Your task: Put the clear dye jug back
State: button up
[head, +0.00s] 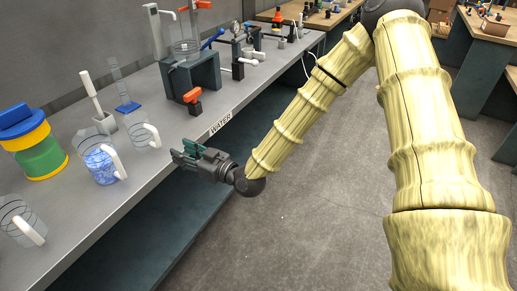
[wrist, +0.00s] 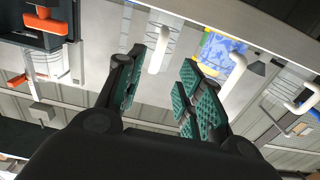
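Three jugs with white handles stand on the bench at the left in the head view: a clear one (head: 18,217) nearest, one with blue contents (head: 100,165), and a clear one (head: 140,134) behind it. A further clear vessel (head: 185,49) stands on the dark block. I cannot tell which is the dye jug. My gripper (head: 184,153) is open and empty at the bench's front edge, right of the jugs. In the wrist view, a clear jug's handle (wrist: 160,49) shows beyond the gap between my fingers (wrist: 160,72), apparently apart from them. The blue jug (wrist: 217,54) is to its right.
A yellow, green and blue container (head: 36,145) stands behind the jugs. A small holder with a white stick (head: 104,122) and a blue-based clear stand (head: 127,105) are near it. An orange-handled valve (head: 192,98) sits before the dark block (head: 203,75). The bench front near the WATER label (head: 220,123) is clear.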

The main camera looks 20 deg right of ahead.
jog(key=s+d+f+m+g+h, duration=0.1)
jog(key=s+f+g+h, duration=0.15)
jog(key=s+f, duration=0.5)
jog(key=s+d+f+m+g+h, duration=0.1)
jog(key=s+f+m+g, duration=0.2)
jog(key=f, duration=0.7)
jog(key=s+d+f+g+h, duration=0.1)
jog(key=s+f+g+h, duration=0.1)
jog(key=s+f, duration=0.6)
jog(key=s+d+f+m+g+h, duration=0.1)
jog(key=s+d+f+g, duration=0.1)
jog(key=s, duration=0.5)
jog(key=s+d+f+m+g+h, duration=0.1)
jog(key=s+d+f+g+h, duration=0.1)
jog(key=s+d+f, duration=0.3)
jog(key=s+d+f+m+g+h, duration=0.1)
jog(key=s+d+f+g+h, duration=0.1)
jog(key=s, duration=0.9)
jog(key=d+f+g, duration=0.1)
jog(key=d+f, duration=0.1)
jog(key=d, duration=0.1)
jog(key=shift+d+m, duration=0.3)
